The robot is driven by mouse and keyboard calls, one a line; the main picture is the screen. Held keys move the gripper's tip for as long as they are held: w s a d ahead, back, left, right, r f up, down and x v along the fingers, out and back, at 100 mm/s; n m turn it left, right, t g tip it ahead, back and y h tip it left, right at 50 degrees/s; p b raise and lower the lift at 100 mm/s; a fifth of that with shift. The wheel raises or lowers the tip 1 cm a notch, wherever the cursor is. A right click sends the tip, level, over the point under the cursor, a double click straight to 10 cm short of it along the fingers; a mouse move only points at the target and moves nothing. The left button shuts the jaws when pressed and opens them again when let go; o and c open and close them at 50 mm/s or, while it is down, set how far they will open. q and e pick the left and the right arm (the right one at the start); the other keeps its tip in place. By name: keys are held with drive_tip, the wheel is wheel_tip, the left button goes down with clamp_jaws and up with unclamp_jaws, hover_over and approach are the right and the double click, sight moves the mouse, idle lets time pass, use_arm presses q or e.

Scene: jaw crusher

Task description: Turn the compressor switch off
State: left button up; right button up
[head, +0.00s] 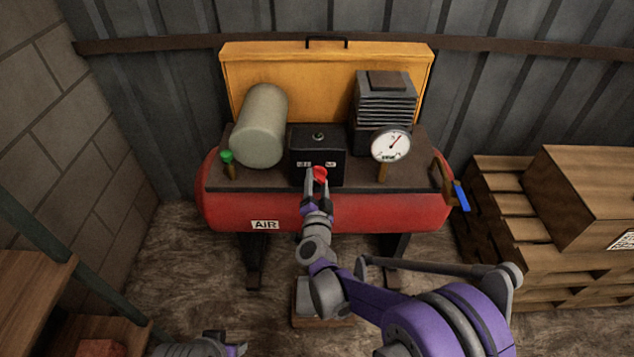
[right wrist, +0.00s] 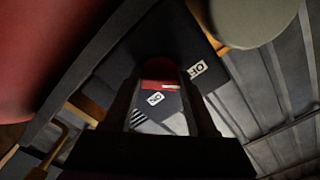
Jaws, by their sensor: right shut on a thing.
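The compressor has a red tank (head: 330,212) marked AIR. A black switch box (head: 317,148) with small white labels stands in the middle of its dark top plate. A red switch (head: 320,174) sits low on the box's front. My right gripper (head: 316,182) is at the front of the box, shut on the red switch. In the right wrist view the red of the switch (right wrist: 160,87) shows between the dark fingers, with white labels beside it. The switch's exact position is partly hidden by the fingers. My left gripper (head: 236,349) shows only in part at the bottom edge.
A pale cylinder (head: 260,125) and a green valve (head: 227,157) stand left of the box. A finned motor block (head: 385,100) and a round gauge (head: 391,145) stand right. A blue-handled lever (head: 461,195) is at the right end. Wooden pallets (head: 490,205) lie farther right.

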idle(0.4)
drive_tip(key=o, duration=1.4)
drive_tip(key=shift+c, duration=0.2)
drive_tip(key=shift+s, duration=0.15)
drive_tip(key=s, duration=1)
drive_tip(key=shift+s+p, duration=0.3)
drive_tip(key=shift+p, duration=0.15)
